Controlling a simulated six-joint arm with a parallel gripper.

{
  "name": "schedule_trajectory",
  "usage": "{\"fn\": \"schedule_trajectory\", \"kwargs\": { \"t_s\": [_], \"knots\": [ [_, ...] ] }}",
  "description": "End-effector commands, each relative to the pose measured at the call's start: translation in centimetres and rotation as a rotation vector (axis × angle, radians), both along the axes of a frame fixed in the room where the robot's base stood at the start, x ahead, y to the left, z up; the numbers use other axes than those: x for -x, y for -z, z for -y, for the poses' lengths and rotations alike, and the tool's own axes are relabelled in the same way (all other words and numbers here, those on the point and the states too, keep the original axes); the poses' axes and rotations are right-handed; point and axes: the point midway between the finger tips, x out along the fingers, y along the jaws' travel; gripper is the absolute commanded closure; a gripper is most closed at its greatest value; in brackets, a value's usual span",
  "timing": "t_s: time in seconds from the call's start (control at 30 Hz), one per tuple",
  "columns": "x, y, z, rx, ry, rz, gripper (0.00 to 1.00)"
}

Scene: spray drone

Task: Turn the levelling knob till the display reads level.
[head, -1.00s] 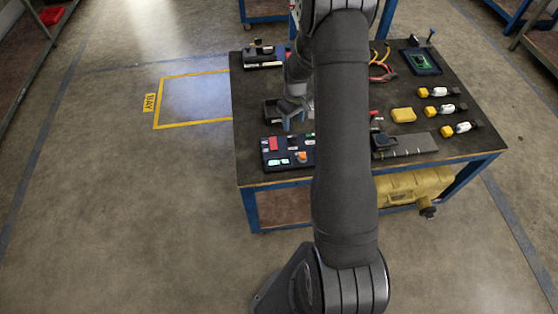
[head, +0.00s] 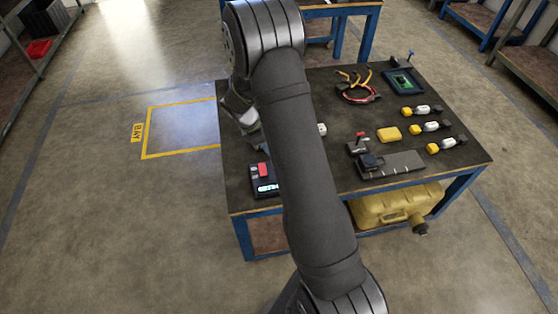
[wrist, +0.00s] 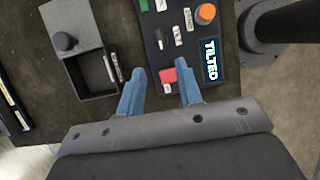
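A dark control panel (wrist: 232,80) fills the upper right of the wrist view. Its display (wrist: 209,60) reads TILTED in lit letters. The panel also shows in the head view (head: 257,191), partly hidden by my arm. My gripper (wrist: 161,82) is open, its blue fingers apart on either side of the red block in the picture, holding nothing visible. The orange knob is off beyond the right fingertip.
An open grey box (wrist: 88,75) with a black knob (wrist: 64,41) on its lid stands left of the panel. The table (head: 330,110) also holds a yellow block (head: 389,135), a lever unit (head: 358,145), cables (head: 358,93) and several yellow-and-white parts.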

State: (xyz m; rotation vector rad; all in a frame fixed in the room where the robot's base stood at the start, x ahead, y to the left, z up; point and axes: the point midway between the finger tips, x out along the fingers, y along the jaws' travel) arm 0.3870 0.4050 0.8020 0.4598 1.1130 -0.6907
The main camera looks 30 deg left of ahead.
Motion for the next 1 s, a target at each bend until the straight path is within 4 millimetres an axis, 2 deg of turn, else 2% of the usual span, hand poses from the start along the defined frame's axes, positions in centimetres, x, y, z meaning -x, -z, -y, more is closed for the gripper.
{"fn": "schedule_trajectory", "kwargs": {
  "t_s": [0.03, 0.3, 0.5, 0.7, 0.97, 1.0],
  "knots": [
    [-0.3, 1.2, 0.4, 0.002, 0.002, -0.002, 0.67],
    [-1.9, 6.5, 2.0, 0.001, 0.002, -0.002, 0.67],
    [-2.7, 9.1, 2.7, -0.001, 0.003, -0.001, 0.67],
    [-3.0, 10.1, 3.0, -0.003, 0.002, 0.000, 0.67],
    [-3.0, 10.2, 3.0, -0.003, 0.002, 0.000, 0.67],
    [-3.0, 10.2, 3.0, -0.003, 0.002, 0.000, 0.75]
  ]
}}
